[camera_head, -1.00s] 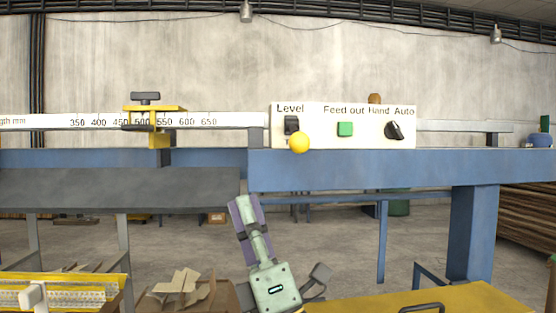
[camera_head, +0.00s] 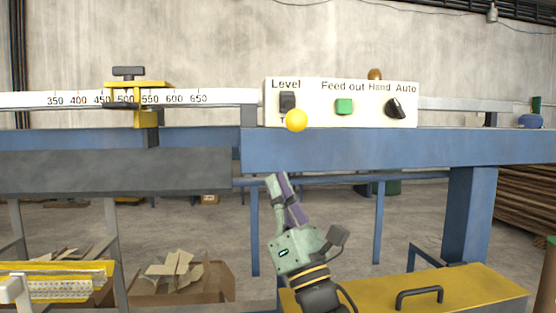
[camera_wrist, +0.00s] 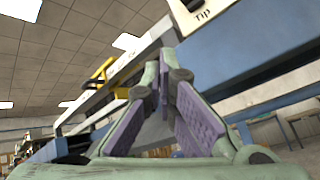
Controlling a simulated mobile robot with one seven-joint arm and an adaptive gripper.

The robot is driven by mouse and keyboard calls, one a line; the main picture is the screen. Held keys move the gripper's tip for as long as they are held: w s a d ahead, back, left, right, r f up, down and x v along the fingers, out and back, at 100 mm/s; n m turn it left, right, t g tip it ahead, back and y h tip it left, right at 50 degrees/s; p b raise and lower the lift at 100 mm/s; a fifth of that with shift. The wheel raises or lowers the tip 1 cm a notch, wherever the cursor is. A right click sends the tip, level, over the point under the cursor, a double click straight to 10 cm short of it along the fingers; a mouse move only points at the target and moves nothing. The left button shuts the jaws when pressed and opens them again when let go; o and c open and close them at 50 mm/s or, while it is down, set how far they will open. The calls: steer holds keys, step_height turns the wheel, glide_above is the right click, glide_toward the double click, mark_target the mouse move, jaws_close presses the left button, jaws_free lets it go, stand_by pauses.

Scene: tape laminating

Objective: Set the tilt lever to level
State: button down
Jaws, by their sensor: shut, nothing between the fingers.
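The tilt lever is a dark mount with a yellow ball knob (camera_head: 297,120) on the white control panel (camera_head: 322,88). The knob sits low, below the "Level" label, and covers most of the lower label. In the wrist view the panel's lower corner (camera_wrist: 218,8) shows the word "Tip".
A green "Feed out" button (camera_head: 344,106) and a black Hand/Auto switch (camera_head: 395,108) are right of the lever. The blue beam (camera_head: 390,147) runs below the panel. A yellow stop clamp (camera_head: 138,88) sits on the length scale at left. A yellow cover with a handle (camera_head: 450,288) is at lower right.

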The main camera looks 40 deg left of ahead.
mark_target(293, 110)
step_height(293, 110, up, 8)
steer(key=w+a+p, duration=0.2)
steer(key=p, duration=0.2)
steer(key=shift+w+p, duration=0.3)
steer(key=shift+p, duration=0.05)
steer(key=shift+r, duration=0.1)
steer(key=shift+r, duration=0.1)
